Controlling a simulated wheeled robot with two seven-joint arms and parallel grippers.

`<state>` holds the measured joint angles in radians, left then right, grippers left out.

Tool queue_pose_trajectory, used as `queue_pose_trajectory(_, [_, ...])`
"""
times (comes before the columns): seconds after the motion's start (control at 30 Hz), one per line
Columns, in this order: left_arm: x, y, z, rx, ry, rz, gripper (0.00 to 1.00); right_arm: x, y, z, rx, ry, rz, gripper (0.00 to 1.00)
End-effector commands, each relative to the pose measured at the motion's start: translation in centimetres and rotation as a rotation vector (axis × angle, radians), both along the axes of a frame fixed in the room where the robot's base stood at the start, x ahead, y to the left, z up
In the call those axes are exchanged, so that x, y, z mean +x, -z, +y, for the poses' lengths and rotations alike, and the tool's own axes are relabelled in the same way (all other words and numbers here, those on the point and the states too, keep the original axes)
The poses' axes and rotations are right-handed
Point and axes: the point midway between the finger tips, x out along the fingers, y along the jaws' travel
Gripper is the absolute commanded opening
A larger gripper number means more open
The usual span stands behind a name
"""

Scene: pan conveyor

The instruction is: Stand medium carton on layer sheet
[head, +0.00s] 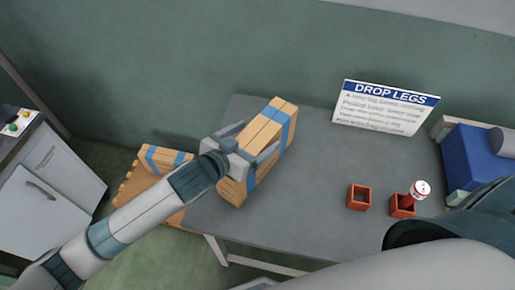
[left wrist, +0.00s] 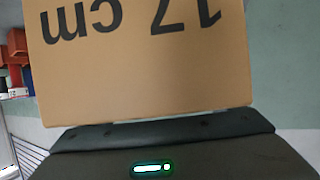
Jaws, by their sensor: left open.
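In the left wrist view, a carton face (left wrist: 150,75) printed "17 cm", upside down, fills the area just ahead of the gripper. A tan, wooden-looking platform (head: 128,196) stands low left of the table; whether a layer sheet covers it cannot be told. Another blue-banded carton (head: 163,157) is on it. My right gripper is not in view.
The grey table (head: 315,180) is bare in the middle. A "DROP LEGS" sign (head: 386,107) stands at its back. Two small red holders (head: 359,198) are at right, one with a red-and-white can (head: 420,188). A blue box (head: 475,160) is at far right, a cabinet (head: 50,180) at left.

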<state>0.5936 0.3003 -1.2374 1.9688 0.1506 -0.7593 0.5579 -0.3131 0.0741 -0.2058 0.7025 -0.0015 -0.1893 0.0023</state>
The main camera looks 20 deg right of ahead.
Motion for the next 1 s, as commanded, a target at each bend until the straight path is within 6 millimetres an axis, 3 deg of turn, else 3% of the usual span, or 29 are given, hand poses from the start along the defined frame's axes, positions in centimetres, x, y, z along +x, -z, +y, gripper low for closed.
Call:
queue_pose_trajectory(0.1, [0.6, 0.4, -0.9, 0.001, 0.0, 0.001, 0.84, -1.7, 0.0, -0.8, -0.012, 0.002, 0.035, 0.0])
queue_pose_trajectory(0.23, [0.8, 0.6, -1.2, 0.0, 0.0, 0.0, 0.84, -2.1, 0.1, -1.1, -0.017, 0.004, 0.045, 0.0])
queue_pose_trajectory(0.67, [0.8, 0.7, -1.2, 0.0, 0.0, 0.0, 0.84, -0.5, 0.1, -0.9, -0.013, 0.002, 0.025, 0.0])
queue_pose_trajectory(1.0, [0.8, 0.7, -1.2, 0.001, 0.0, 0.001, 0.06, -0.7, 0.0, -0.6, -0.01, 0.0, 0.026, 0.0])
